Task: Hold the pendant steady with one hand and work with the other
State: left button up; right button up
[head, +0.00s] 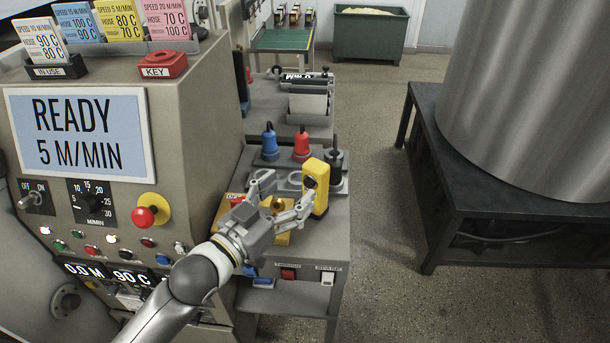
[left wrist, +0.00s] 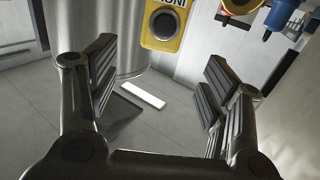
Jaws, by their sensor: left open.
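The yellow pendant (head: 318,184) stands upright at the right edge of the small side table, with a dark round spot near its top. In the left wrist view the pendant (left wrist: 177,38) shows at the top centre, with a dark round button and part of a printed word; its upper part is cut off. My left gripper (head: 288,196) is open beside the pendant, to its left in the head view. In the left wrist view the space between the fingers (left wrist: 160,88) is empty and the pendant lies beyond it. What holds the pendant up is hidden. My right gripper is not in view.
Blue (head: 269,144) and red (head: 301,145) plugs stand on the side table behind my left gripper. The control cabinet (head: 195,120) with its READY screen (head: 80,133) is at left. A large metal drum (head: 530,90) sits on a dark stand at right. Floor (head: 375,190) between is clear.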

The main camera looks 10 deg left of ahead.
aim_at(311, 171)
pick_arm(q)
jog(key=x, duration=0.5)
jog(key=p+x, duration=0.1)
jog(key=x, duration=0.4)
jog(key=shift+r, duration=0.2)
jog(key=c, duration=1.2)
